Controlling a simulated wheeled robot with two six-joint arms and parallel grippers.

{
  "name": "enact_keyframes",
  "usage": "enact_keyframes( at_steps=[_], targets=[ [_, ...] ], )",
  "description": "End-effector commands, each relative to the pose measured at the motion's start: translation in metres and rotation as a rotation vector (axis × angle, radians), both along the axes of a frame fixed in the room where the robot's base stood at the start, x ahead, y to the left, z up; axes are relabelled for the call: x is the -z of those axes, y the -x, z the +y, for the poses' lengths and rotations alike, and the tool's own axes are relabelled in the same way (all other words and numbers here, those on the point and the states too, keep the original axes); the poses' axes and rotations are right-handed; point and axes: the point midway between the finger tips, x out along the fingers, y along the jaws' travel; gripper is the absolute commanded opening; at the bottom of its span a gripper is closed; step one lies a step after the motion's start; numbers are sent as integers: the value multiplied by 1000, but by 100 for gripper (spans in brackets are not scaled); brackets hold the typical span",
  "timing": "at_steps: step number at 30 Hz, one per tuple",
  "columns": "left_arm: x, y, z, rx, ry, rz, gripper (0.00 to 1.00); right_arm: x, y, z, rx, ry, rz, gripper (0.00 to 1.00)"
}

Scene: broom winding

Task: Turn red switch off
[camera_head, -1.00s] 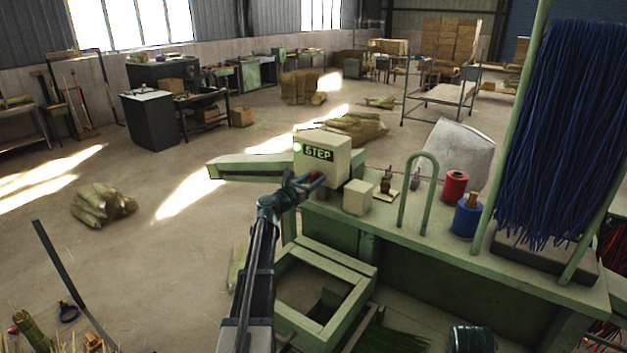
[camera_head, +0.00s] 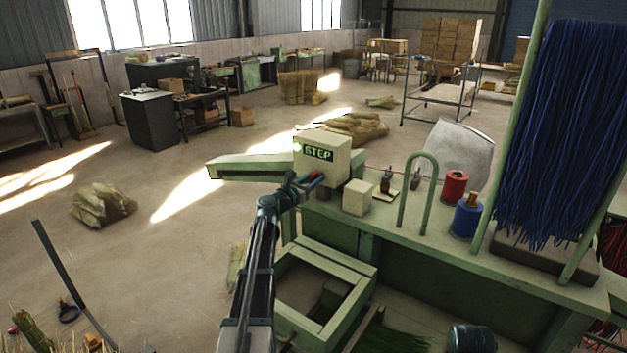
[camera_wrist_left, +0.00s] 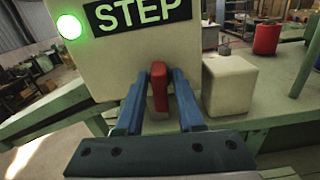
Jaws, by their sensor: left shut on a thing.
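The red switch (camera_wrist_left: 159,88) stands out from the front of a cream control box (camera_head: 335,165) on the green machine. The box carries a dark panel with green letters and a lit green lamp (camera_wrist_left: 69,27) at its upper left. My left gripper (camera_head: 305,183) reaches up to the box front. In the left wrist view its two blue fingers (camera_wrist_left: 158,105) lie either side of the red switch and are shut on it. Only a bit of red shows between the fingers in the head view.
A small cream block (camera_head: 358,197) stands on the machine top right of the box. A green hoop (camera_head: 415,190), a red spool (camera_head: 454,187) and a blue spool (camera_head: 466,218) stand further right. An open green frame (camera_head: 325,285) lies below.

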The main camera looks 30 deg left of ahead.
Motion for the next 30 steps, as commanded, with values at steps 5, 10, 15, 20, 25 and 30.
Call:
enact_keyframes(
  at_steps=[5,10,15,20,25,30],
  targets=[
    [0,0,-1,0,-128,-10,0,0,0,0,0,0,0,50],
    [1,0,-2,1,-286,-22,0,1,0,0,0,0,0,50],
    [1,0,-3,1,-449,-35,0,1,0,0,0,0,0,50],
    [2,1,-3,1,-599,-47,0,2,0,0,0,0,0,50],
    [2,1,-4,1,-761,-60,0,2,0,0,0,0,0,50],
    [3,1,-5,1,-922,-72,0,3,0,0,0,0,0,50]
  ],
)
